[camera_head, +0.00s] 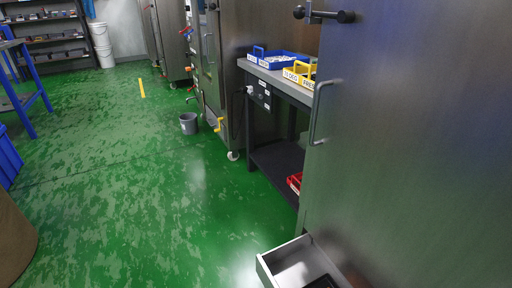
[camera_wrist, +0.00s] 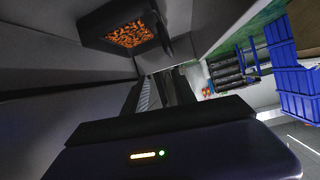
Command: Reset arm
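My gripper (camera_wrist: 162,88) shows in the wrist view, its dark body with small lights at the bottom and its two fingers reaching away from the camera. The fingers look apart, with nothing seen between them. My arm and gripper are not in the head view. Beyond the fingers, up and to the left in the wrist view, is a black container (camera_wrist: 170,42) with orange pieces (camera_wrist: 130,36) in it, inside grey walls. An open grey drawer (camera_head: 284,255) is at the bottom of the head view, with part of a dark object (camera_head: 322,282) in it.
A large steel cabinet (camera_head: 410,150) fills the right. A bench (camera_head: 281,80) beside it bears a blue tray (camera_head: 283,61) and a yellow tray (camera_head: 297,77). A grey bucket (camera_head: 188,124) stands on the green floor, which is clear at centre-left. Blue crates (camera_wrist: 296,85) show in the wrist view.

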